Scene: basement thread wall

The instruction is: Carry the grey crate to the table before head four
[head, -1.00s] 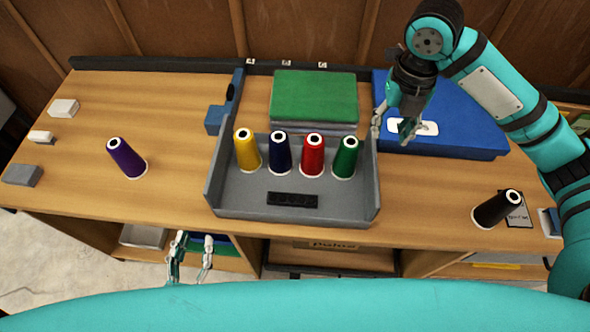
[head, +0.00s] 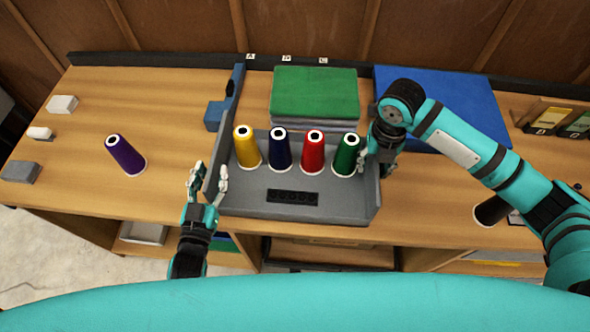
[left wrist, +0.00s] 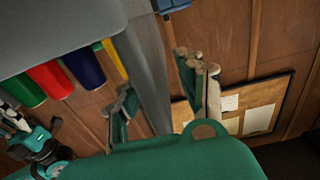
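The grey crate (head: 240,207) sits on the wooden table and holds a yellow cone (head: 246,150), a navy cone (head: 280,150), a red cone (head: 313,155) and a green cone (head: 346,155), all upright. My left gripper (head: 208,174) is open at the crate's left wall, one finger on each side; the left wrist view shows this wall (left wrist: 152,75) between the spread fingers. My right gripper (head: 376,164) is at the crate's right wall, its fingers apart, one inside by the green cone and one outside. Whether either gripper touches the wall is unclear.
A purple cone (head: 126,155) stands left of the crate. A black cone (head: 490,211) at right is partly hidden by my arm. Small blocks (head: 62,104) lie far left.

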